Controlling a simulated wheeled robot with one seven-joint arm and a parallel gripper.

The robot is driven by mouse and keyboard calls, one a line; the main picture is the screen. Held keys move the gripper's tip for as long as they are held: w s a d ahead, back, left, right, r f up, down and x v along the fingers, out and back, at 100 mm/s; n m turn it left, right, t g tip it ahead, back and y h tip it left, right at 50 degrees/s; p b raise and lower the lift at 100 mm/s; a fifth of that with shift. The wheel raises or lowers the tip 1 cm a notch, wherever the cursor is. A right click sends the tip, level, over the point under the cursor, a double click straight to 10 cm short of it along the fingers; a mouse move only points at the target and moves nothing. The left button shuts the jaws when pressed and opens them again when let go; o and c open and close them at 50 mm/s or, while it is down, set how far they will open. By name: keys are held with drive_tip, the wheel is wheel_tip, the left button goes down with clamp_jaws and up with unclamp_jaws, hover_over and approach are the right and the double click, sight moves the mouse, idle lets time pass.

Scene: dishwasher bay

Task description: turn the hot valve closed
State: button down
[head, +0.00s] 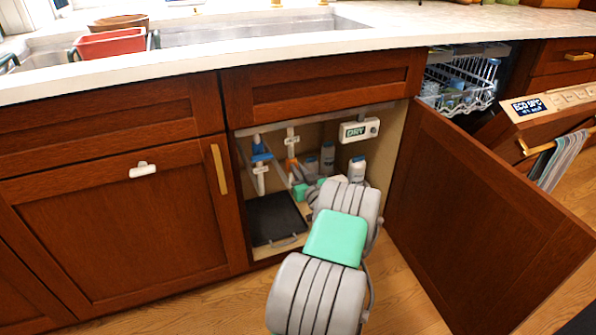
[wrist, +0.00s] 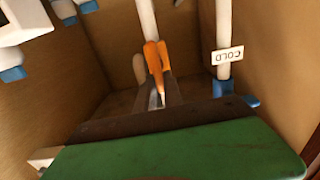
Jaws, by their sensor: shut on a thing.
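The hot valve's orange lever (wrist: 156,62) sits on a white pipe in the wrist view, lying nearly along the pipe with a slight tilt. My gripper (wrist: 158,98) is shut on the lever's near end; the fingertips are partly hidden behind the gripper's own dark and green body. In the head view the orange valve (head: 290,165) is inside the open sink cabinet, and my gripper (head: 293,180) reaches it from the lower right, largely hidden by my arm. The cold valve (wrist: 237,90) is blue, with a COLD tag, to the right in the wrist view.
The cold valve's blue handle (head: 261,153) is left of the hot one in the head view. A dark tray (head: 275,220) lies on the cabinet floor. A DRY box (head: 359,130) hangs at upper right, above bottles (head: 357,168). The open cabinet door (head: 480,215) stands right of my arm.

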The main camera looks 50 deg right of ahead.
drive_tip(key=shift+s+f, duration=0.1)
drive_tip(key=shift+f, duration=0.25)
drive_tip(key=shift+s+d+f+m+p, duration=0.15)
drive_tip(key=shift+f+m+p, duration=0.25)
drive_tip(key=shift+m, duration=2.6)
drive_tip(key=shift+s+d+f+m+p, duration=0.15)
drive_tip(key=shift+f+m+p, duration=0.2)
drive_tip(key=shift+m, duration=2.65)
drive_tip(key=shift+s+d+f+m+p, duration=0.15)
drive_tip(key=shift+f+m+p, duration=0.25)
drive_tip(key=shift+m, duration=2.6)
drive_tip(key=shift+w, duration=0.15)
drive_tip(key=c, duration=1.6)
unclamp_jaws()
drive_tip(key=shift+w+r, duration=0.1)
drive_tip(key=shift+r, duration=0.05)
drive_tip(key=shift+o, duration=0.8)
drive_tip(key=shift+s+d+r, duration=0.2)
drive_tip(key=shift+d, duration=0.05)
